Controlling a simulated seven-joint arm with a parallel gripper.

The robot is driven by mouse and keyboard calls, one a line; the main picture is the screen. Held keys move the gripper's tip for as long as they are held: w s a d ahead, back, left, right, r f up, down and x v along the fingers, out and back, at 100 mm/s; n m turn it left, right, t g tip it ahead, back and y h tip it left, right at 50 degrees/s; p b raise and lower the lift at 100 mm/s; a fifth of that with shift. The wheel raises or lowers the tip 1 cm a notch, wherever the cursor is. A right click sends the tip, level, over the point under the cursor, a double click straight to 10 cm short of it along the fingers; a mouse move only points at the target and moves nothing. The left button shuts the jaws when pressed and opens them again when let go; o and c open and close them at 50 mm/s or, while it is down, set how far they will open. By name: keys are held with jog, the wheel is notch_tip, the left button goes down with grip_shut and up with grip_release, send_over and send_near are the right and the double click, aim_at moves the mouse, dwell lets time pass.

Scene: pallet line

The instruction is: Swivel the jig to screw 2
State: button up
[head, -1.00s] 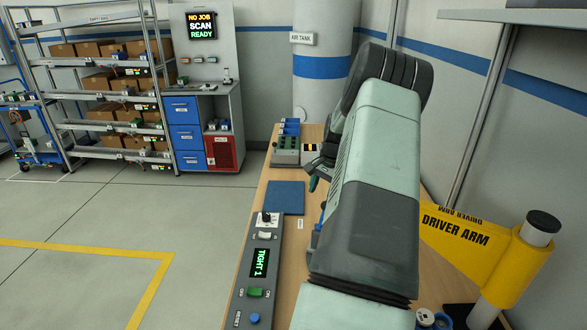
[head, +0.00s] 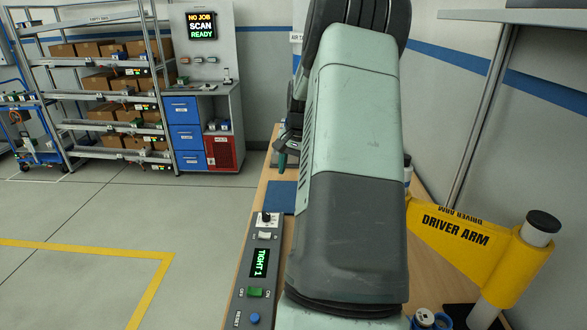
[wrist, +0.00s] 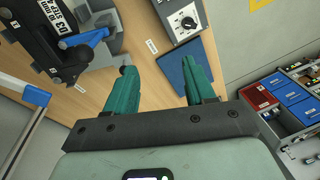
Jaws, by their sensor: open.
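My gripper (wrist: 158,78) is open and empty above the wooden bench, its two teal fingers apart. In the head view only a little of the gripper (head: 283,160) shows beside my arm. A dark fixture with a blue lever (wrist: 92,38) and a label reading "D3 10 mm STEP 4" stands at the upper left of the wrist view, left of the fingers and apart from them. It may be the jig, but I cannot tell for sure. My arm hides that part of the bench in the head view. The control box (head: 258,262) shows "TIGHT 1".
A blue mat (wrist: 178,88) lies on the bench near the right finger. The control box's knob (wrist: 188,22) shows beyond it. A yellow "DRIVER ARM" (head: 455,228) stands at the right. A shelf rack (head: 105,90) and a station with blue drawers (head: 181,125) stand across the floor.

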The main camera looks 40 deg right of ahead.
jog(key=shift+c, duration=0.3)
jog(key=shift+f, duration=0.25)
jog(key=shift+c, duration=1.3)
jog(key=f, duration=0.2)
jog(key=f+g+h, duration=0.1)
jog(key=f, duration=0.2)
jog(key=f+g, duration=0.1)
jog(key=f, duration=0.2)
jog(key=shift+w+a+f, duration=0.25)
jog(key=shift+w+a, duration=0.05)
jog(key=shift+a, duration=0.05)
grip_shut()
jog(key=d+f+h, duration=0.2)
jog(key=f, duration=0.2)
jog(key=w+d+f+n+h, duration=0.1)
jog(key=d+f+h, duration=0.1)
jog(key=d+f, duration=0.1)
jog(key=d+f+g+h, duration=0.1)
jog(key=d+f+h, duration=0.1)
jog(key=f, duration=0.2)
jog(key=shift+w+d+f+n, duration=0.15)
jog(key=shift+d+f+n, duration=0.15)
jog(key=shift+d+f, duration=0.1)
jog(key=shift+s+d, duration=0.8)
jog(key=shift+s, duration=0.1)
jog(key=shift+s+d, duration=0.5)
jog(key=shift+s, duration=0.05)
